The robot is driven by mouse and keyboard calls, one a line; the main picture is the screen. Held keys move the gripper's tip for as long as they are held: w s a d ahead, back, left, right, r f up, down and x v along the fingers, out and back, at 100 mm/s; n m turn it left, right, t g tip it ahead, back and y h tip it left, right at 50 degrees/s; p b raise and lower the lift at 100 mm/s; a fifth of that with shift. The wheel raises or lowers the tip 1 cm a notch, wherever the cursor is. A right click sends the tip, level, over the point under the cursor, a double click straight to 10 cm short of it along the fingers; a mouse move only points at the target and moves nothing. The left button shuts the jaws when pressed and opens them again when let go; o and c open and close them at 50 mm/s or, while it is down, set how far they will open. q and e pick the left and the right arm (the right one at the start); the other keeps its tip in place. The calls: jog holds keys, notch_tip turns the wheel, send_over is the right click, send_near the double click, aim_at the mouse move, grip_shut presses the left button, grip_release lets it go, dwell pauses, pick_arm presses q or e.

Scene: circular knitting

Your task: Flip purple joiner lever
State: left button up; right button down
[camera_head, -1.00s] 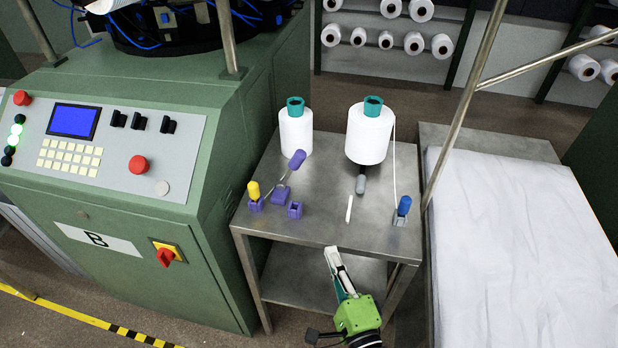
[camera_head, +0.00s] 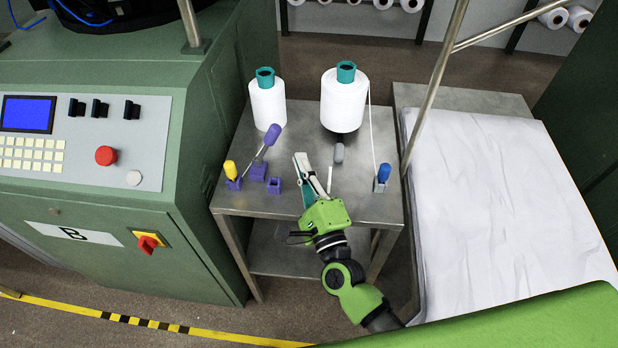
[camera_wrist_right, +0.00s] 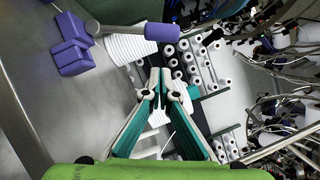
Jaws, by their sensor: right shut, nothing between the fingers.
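The purple joiner is a small purple block (camera_head: 258,171) on the metal table (camera_head: 229,196), left of centre. Its lever (camera_head: 272,134) is a thin metal rod with a purple grip, slanting up to the right. My left gripper is not in view.
Two white yarn cones (camera_head: 267,104) (camera_head: 343,103) stand behind. A blue-topped holder (camera_head: 383,177) is at right. A slanted metal pole (camera_head: 436,85) rises beside the table.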

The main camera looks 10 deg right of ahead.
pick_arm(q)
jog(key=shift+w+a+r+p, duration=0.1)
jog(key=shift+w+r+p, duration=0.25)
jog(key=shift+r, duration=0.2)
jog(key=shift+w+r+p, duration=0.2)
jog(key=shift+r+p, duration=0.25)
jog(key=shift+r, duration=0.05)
pick_arm(e)
jog(key=shift+w+a+r, duration=0.45)
jog(key=shift+w+a, duration=0.35)
jog(key=shift+w, duration=0.05)
jog(key=shift+w+a+r, duration=0.45)
jog(key=shift+w+a, duration=0.35)
